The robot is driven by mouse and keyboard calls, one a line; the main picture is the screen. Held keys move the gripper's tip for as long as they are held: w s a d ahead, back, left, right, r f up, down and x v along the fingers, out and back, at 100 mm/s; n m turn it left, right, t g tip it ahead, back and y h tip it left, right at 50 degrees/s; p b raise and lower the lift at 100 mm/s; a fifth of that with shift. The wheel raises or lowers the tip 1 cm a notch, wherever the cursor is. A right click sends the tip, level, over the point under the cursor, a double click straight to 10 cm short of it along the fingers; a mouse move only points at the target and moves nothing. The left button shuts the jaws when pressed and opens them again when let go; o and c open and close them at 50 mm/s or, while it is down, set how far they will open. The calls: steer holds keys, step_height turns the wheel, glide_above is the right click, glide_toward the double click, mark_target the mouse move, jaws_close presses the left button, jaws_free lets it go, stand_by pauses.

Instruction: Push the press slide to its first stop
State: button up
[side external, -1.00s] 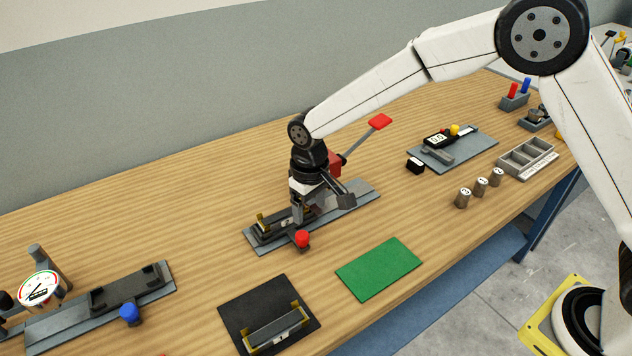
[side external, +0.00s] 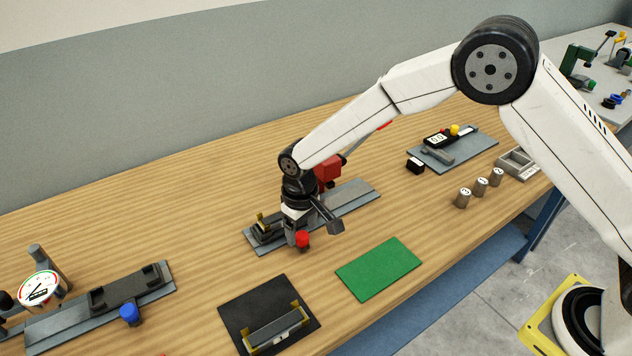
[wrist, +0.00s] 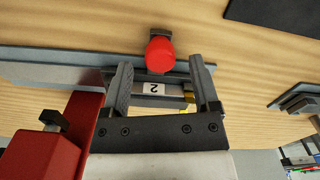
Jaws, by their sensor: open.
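The press slide is a dark carriage (side external: 267,230) on a grey rail plate (side external: 352,197), with a red knob (side external: 302,239) at its near side. The red press body (side external: 327,168) stands behind my arm; its lever is mostly hidden. My gripper (side external: 292,238) is low over the slide, beside the red knob. In the wrist view my gripper (wrist: 160,72) has its two fingers apart. The knob (wrist: 160,54) shows just past the fingertips, and a piece labelled 2 (wrist: 154,88) shows between the fingers. I cannot tell whether either finger touches the slide.
A black mat (side external: 236,308) holding a brass-ended part and a bare green mat (side external: 378,268) lie in front. A second rail with a blue knob (side external: 129,313) and a dial gauge (side external: 40,288) are at left. Several numbered cylinders (side external: 481,187) stand at right.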

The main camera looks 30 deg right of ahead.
steer(key=shift+f, duration=1.25)
jaws_close()
stand_by(0.6)
